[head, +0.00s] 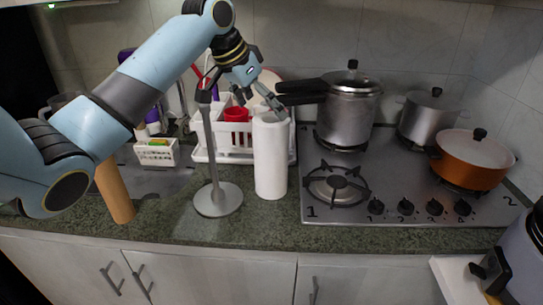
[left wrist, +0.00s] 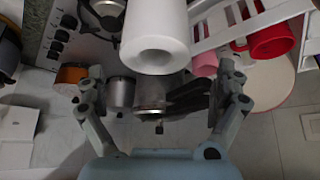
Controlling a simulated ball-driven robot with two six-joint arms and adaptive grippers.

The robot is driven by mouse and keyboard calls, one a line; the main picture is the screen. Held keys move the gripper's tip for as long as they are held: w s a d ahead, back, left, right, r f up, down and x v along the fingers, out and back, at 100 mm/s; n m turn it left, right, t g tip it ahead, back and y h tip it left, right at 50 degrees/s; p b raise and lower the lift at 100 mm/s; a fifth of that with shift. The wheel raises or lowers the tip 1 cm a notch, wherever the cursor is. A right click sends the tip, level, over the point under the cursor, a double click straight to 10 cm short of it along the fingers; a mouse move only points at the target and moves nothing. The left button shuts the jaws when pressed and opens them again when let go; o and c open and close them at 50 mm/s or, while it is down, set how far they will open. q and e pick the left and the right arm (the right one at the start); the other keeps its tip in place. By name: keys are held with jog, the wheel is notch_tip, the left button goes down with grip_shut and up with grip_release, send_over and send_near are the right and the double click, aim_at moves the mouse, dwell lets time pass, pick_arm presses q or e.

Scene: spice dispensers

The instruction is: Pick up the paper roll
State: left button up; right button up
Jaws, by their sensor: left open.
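The white paper roll (head: 270,160) stands upright on the green counter, between a grey stand and the stove. In the left wrist view the paper roll (left wrist: 155,40) shows its open end with the core hole, at the top middle. My left gripper (head: 274,100) is over the top of the roll in the head view, tilted down to the right. In the left wrist view its two fingers are spread wide and empty (left wrist: 163,95), with the roll's end beyond the gap between them. Whether a finger touches the roll cannot be told. My right gripper is not in view.
A grey stand with a round base (head: 218,199) is close left of the roll. A pressure cooker (head: 348,108) with long black handles reaches near my gripper. A white dish rack (head: 233,145) with a red cup is behind. The stove (head: 350,212) is to the right.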

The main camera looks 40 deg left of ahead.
aim_at(271, 122)
pick_arm(q)
jog(key=x, duration=0.1)
jog(key=p+x, duration=0.1)
jog(key=x, duration=0.3)
jog(key=shift+s+d+f, duration=0.1)
jog(key=shift+d+f, duration=0.2)
jog(key=shift+c, duration=1)
jog(key=c, duration=1.3)
jog(key=shift+r, duration=0.1)
jog(key=shift+c, duration=0.2)
